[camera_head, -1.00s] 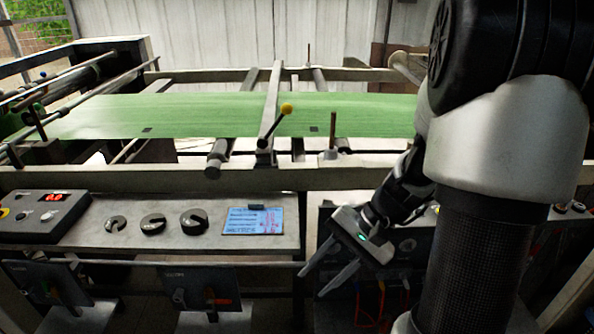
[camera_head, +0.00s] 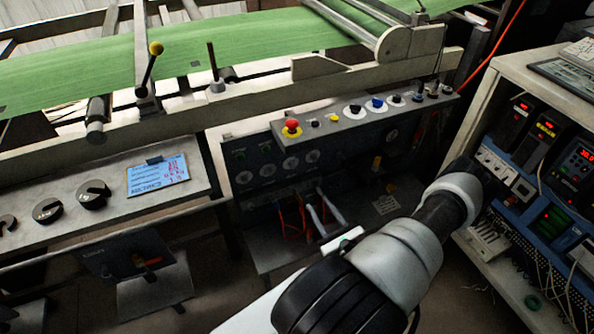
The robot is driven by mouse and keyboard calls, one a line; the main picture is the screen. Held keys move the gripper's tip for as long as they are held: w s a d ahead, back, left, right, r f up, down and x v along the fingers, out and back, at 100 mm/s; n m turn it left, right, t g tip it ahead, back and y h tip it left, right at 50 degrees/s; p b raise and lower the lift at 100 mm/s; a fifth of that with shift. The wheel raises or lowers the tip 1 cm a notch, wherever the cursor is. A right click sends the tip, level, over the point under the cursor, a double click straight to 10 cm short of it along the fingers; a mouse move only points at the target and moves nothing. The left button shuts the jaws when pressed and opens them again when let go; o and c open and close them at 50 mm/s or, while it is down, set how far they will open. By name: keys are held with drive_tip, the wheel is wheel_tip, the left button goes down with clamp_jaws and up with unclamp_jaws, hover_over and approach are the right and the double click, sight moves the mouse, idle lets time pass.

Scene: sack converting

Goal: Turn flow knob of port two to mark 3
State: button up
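My gripper (camera_head: 322,213) shows small in the middle of the head view, beyond my arm. Its two pale fingers are apart, with nothing seen between them. Behind it stands a dark panel with several round dials, one of them a pale dial (camera_head: 290,163). On the sloping strip above it are a white-ringed knob (camera_head: 353,110) and a blue knob (camera_head: 375,103). Three black knobs are on the grey console at left, including a large black knob (camera_head: 93,194). No port numbers or marks are readable, so I cannot tell which is port two's flow knob. The gripper appears clear of these knobs.
A red stop button (camera_head: 291,127) sits at the strip's left end. Orange and red cables hang near the gripper. A blue-and-white label (camera_head: 158,175) lies on the console. A rack (camera_head: 520,75) of electronic modules stands at right, close to my arm. Green sheet (camera_head: 220,40) runs behind.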

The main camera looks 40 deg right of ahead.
sight(293, 167)
drive_tip(key=w+d+b, duration=0.1)
drive_tip(key=w, duration=0.4)
drive_tip(key=w+d+b, duration=0.1)
drive_tip(key=w, duration=0.5)
drive_tip(key=w+d+b, duration=0.1)
drive_tip(key=w, duration=0.5)
drive_tip(key=shift+d, duration=0.25)
clamp_jaws()
